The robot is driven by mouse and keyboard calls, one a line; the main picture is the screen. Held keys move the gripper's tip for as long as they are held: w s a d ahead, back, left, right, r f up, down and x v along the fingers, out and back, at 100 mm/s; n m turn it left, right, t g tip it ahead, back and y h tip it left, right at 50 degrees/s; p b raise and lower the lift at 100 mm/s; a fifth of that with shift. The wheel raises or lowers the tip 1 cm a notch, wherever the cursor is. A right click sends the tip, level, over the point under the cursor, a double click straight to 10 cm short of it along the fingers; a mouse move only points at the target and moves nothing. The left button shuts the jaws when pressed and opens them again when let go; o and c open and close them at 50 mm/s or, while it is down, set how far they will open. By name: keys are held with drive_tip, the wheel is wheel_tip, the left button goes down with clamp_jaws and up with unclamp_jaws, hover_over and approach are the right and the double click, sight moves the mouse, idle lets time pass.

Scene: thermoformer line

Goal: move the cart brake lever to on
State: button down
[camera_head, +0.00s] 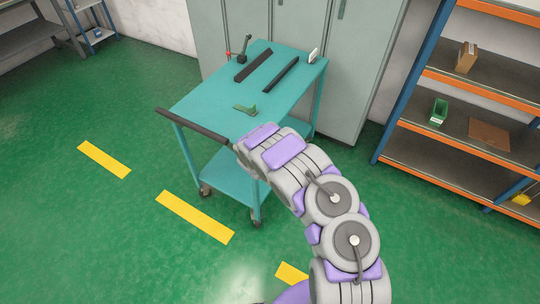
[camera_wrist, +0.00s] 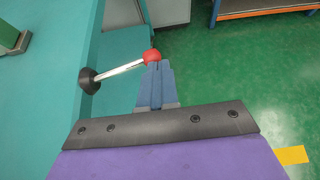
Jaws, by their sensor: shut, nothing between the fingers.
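The teal cart (camera_head: 215,100) stands in the middle of the head view, with a dark push handle (camera_head: 190,126) at its near left end. In the wrist view, the brake lever (camera_wrist: 120,68) is a metal rod with a red knob and a round black base on the cart's side. The rod slants up to the right from the base; no on or off marking is visible. My gripper (camera_wrist: 154,66) is shut and empty, with its fingertips right at the red knob; I cannot tell if they touch. The head view hides the lever and fingertips behind my arm.
The cart top carries two dark bars (camera_head: 254,65), a green bracket (camera_head: 245,109) and a red-and-black item (camera_head: 241,52). Grey cabinets (camera_head: 340,60) stand behind. An orange-edged shelf (camera_head: 450,150) is at right. Green floor at left is open, with yellow stripes.

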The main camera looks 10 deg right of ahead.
drive_tip(key=shift+w+d+b, duration=0.8)
drive_tip(key=shift+w+b, duration=0.2)
drive_tip(key=shift+d+r, duration=0.1)
drive_tip(key=shift+d, duration=0.15)
drive_tip(key=shift+a, duration=0.25)
drive_tip(key=shift+w+a, duration=0.1)
drive_tip(key=shift+a, duration=0.2)
drive_tip(key=shift+a, duration=0.1)
